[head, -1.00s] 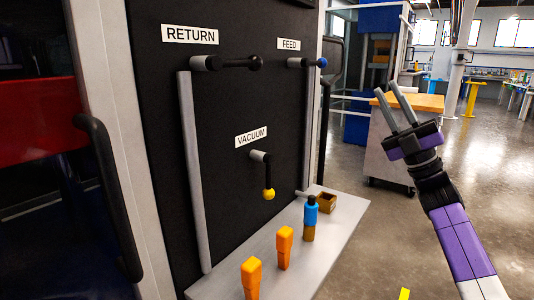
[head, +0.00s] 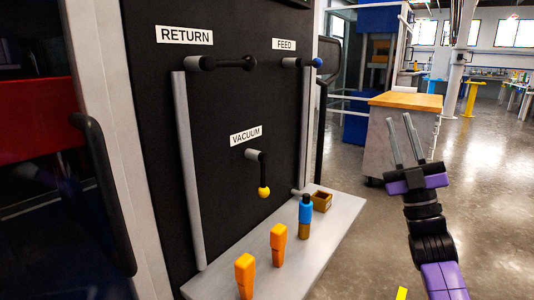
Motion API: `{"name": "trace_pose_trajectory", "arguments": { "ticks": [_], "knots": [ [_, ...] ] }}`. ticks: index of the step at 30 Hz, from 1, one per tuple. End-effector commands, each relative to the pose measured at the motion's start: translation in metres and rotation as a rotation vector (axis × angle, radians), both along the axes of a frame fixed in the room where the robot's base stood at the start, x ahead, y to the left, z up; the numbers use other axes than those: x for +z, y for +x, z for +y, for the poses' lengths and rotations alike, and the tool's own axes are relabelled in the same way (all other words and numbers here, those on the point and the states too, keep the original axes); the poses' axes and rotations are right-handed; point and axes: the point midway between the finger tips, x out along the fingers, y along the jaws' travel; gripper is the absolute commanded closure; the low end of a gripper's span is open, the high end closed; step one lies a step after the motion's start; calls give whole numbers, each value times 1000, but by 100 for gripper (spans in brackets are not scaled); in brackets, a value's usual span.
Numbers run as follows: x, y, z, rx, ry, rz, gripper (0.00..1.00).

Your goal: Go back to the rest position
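My gripper (head: 397,133) is at the right of the head view, raised in front of a wood-topped cabinet. Its two grey fingers point up and stand apart, with nothing between them. My purple and black arm runs down from it to the bottom edge. The gripper is well to the right of the black panel (head: 225,125) and touches nothing there.
The panel carries RETURN (head: 234,62), FEED (head: 305,62) and VACUUM (head: 262,175) levers. Below, a grey shelf (head: 335,225) holds two orange pieces (head: 278,245), a blue-topped piece (head: 305,217) and a small open box (head: 321,201). The wood-topped cabinet (head: 405,101) stands behind my gripper. Floor is clear at right.

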Motion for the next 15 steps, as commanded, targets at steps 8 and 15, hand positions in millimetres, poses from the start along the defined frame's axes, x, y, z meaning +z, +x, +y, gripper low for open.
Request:
{"name": "trace_pose_trajectory", "arguments": {
  "ticks": [8, 15],
  "knots": [
    [-111, -53, 10, 44, 199, 194, 81],
    [-194, -115, 23, 69, 341, 364, 81]
  ]
}}
